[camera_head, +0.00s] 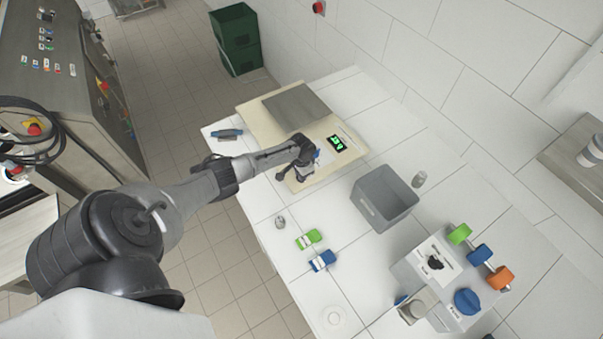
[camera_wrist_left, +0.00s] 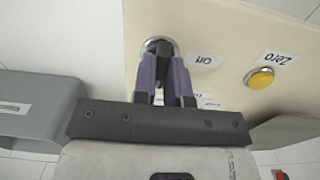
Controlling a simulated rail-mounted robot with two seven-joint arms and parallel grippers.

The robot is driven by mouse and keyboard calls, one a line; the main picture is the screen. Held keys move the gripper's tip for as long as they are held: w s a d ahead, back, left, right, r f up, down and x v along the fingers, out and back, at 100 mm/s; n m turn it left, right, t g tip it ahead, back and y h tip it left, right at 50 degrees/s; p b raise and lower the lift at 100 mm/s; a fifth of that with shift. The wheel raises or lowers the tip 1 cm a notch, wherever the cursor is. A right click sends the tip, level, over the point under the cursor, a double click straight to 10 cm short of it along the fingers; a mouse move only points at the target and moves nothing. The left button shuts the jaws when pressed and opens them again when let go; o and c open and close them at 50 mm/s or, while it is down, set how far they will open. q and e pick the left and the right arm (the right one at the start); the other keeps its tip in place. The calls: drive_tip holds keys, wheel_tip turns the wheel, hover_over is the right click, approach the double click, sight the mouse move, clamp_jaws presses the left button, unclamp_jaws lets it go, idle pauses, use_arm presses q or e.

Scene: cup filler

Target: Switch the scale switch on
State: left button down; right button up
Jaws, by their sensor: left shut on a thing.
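The scale is a cream board with a grey metal plate (camera_head: 297,105) and a lit green display (camera_head: 337,143), on the white table in the head view. My left gripper (camera_head: 299,170) is at the front part of the scale and hides the switch there. In the left wrist view the gripper (camera_wrist_left: 166,62) has its purple-padded fingers shut on the scale switch (camera_wrist_left: 158,42), whose metal ring shows at the fingertips. A label reading "On" (camera_wrist_left: 206,61) is right of it. The switch lever's position is hidden. My right gripper is not in view.
A yellow button (camera_wrist_left: 261,78) labelled "Zero" is on the scale panel. A grey bin (camera_head: 385,197) stands right of the scale. Green (camera_head: 309,239) and blue (camera_head: 322,261) items lie nearer on the table. A blue tool (camera_head: 227,134) lies left of the scale.

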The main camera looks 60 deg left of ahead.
use_arm(q)
drive_tip(key=c, duration=1.2)
unclamp_jaws()
drive_tip(key=shift+o, duration=0.2)
wheel_tip(320, 180, up, 14)
drive_tip(key=shift+p, duration=0.3)
drive_tip(key=shift+f, duration=0.1)
